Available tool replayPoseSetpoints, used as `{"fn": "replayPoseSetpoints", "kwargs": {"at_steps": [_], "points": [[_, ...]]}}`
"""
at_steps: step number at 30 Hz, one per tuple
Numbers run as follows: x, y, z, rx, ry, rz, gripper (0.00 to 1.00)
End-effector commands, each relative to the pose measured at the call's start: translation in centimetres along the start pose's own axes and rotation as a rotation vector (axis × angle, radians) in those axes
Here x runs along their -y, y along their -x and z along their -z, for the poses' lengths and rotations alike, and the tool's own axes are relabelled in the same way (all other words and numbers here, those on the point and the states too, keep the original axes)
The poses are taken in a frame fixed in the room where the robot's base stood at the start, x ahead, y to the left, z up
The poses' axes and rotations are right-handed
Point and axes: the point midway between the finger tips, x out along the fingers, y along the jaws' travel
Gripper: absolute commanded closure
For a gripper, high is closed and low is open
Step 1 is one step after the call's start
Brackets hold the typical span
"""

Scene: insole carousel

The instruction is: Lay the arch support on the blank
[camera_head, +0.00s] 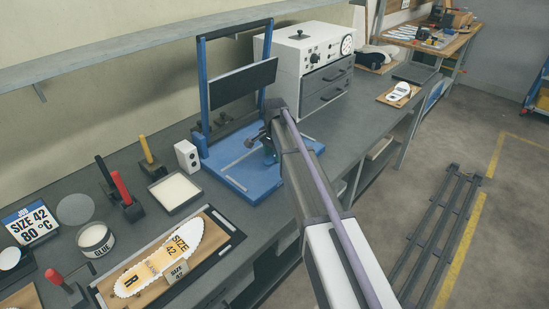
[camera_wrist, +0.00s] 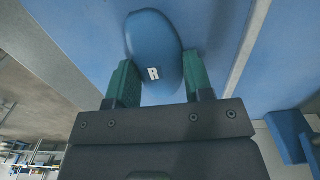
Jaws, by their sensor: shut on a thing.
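In the wrist view, my gripper (camera_wrist: 154,84) has its green fingers shut on a blue arch support (camera_wrist: 152,45) marked "R". It is over a blue surface; I cannot tell whether the support touches it. In the head view, my gripper (camera_head: 268,150) is over the blue base of the press, mostly hidden by my arm, and the arch support cannot be made out. The blank (camera_head: 148,265), a white-edged, insole-shaped piece marked "SIZE 42" and "R", lies flat on a wooden board at the lower left, well away from my gripper.
The blue-framed press (camera_head: 232,171) stands mid-bench, with a white oven (camera_head: 310,62) behind it. A "SIZE 42 80 °C" sign (camera_head: 32,223) is at far left.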

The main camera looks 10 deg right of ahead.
Motion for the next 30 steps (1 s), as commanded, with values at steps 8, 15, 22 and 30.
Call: {"fn": "replayPoseSetpoints", "kwargs": {"at_steps": [8,15,22,30], "points": [[0.0,0.0,0.0,0.0,0.0,0.0,0.8],[0.0,1.1,0.0,0.0,0.0,0.0,0.8],[0.0,6.5,0.0,0.0,0.0,0.0,0.8],[0.0,10.4,0.0,0.0,0.0,0.0,0.8]]}}
